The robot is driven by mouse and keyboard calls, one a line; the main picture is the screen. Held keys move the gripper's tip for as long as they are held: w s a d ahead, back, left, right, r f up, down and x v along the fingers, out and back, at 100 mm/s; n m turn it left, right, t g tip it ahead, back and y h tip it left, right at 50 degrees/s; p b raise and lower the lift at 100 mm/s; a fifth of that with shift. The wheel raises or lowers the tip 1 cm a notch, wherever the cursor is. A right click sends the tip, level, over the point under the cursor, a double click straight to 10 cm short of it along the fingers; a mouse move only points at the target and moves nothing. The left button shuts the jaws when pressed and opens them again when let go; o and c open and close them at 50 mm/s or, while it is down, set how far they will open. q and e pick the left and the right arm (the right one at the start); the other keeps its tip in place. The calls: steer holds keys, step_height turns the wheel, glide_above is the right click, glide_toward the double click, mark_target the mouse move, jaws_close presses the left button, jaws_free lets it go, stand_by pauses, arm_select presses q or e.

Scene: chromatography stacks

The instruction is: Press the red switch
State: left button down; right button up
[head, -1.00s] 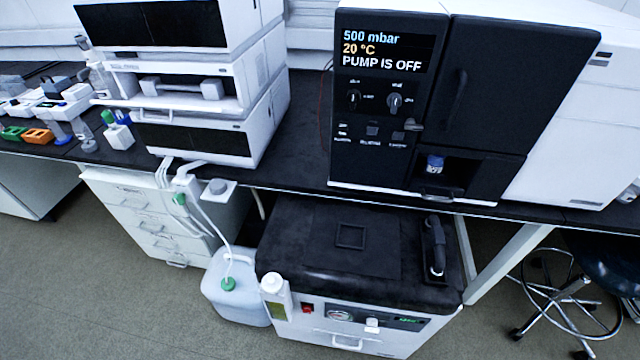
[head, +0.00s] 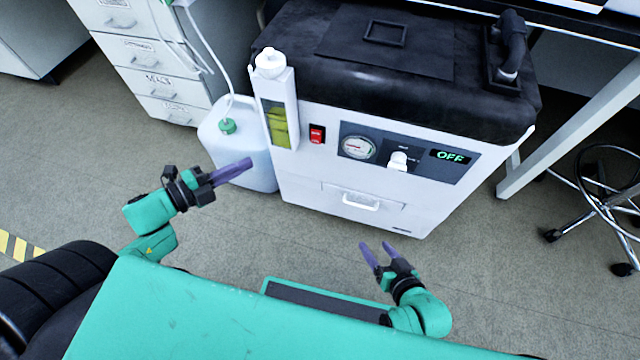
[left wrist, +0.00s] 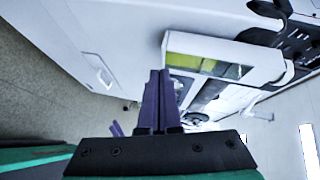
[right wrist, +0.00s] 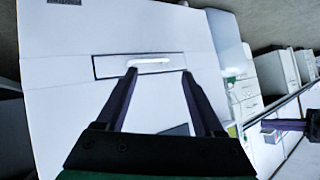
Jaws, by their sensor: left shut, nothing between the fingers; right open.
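The red switch (head: 317,134) is on the front of the white pump cabinet (head: 330,165), between the yellow-green sight bottle and the round gauge. My left gripper (head: 250,162) is shut and empty, in front of the white jug and to the lower left of the switch, apart from it. Its closed purple fingers show in the left wrist view (left wrist: 158,75), near the sight bottle; I cannot make out the switch there. My right gripper (head: 376,246) is open and empty, low in front of the cabinet. In the right wrist view its spread fingers (right wrist: 158,72) are seen against the drawer front.
The sight bottle (head: 277,110) stands out at the cabinet's left corner. A gauge (head: 358,147), a white knob (head: 399,160) and a display reading OFF (head: 450,156) lie right of the switch. A white jug (head: 255,165) stands left. A wheeled stool (head: 610,200) is at right.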

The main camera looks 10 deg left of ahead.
arm_select(q)
steer(key=s+d+r+m+g+h+b, duration=0.1)
steer(key=s+d+m+h, duration=0.1)
steer(key=d, duration=0.3)
steer(key=shift+s+d+r+m+h, duration=0.15)
steer(key=shift+s+r+m+h, duration=0.3)
steer(key=shift+m, duration=0.35)
arm_select(e)
steer(key=shift+a+r+t+y, duration=0.4)
steer(key=shift+a+r, duration=0.25)
steer(key=shift+r, duration=0.3)
arm_select(q)
steer(key=shift+w+f, duration=0.15)
steer(key=shift+w, duration=0.05)
steer(key=b, duration=0.6)
glide_toward(321, 144)
steer(key=d, duration=0.4)
steer(key=shift+w+b, duration=0.5)
steer(key=shift+w, duration=1.4)
arm_select(e)
step_height(321, 144, down, 8)
steer(key=m+t, duration=0.1)
steer(key=t, duration=0.1)
steer(key=shift+a, duration=0.25)
arm_select(q)
steer(key=shift+d, duration=0.1)
arm_select(e)
steer(key=shift+s, duration=0.1)
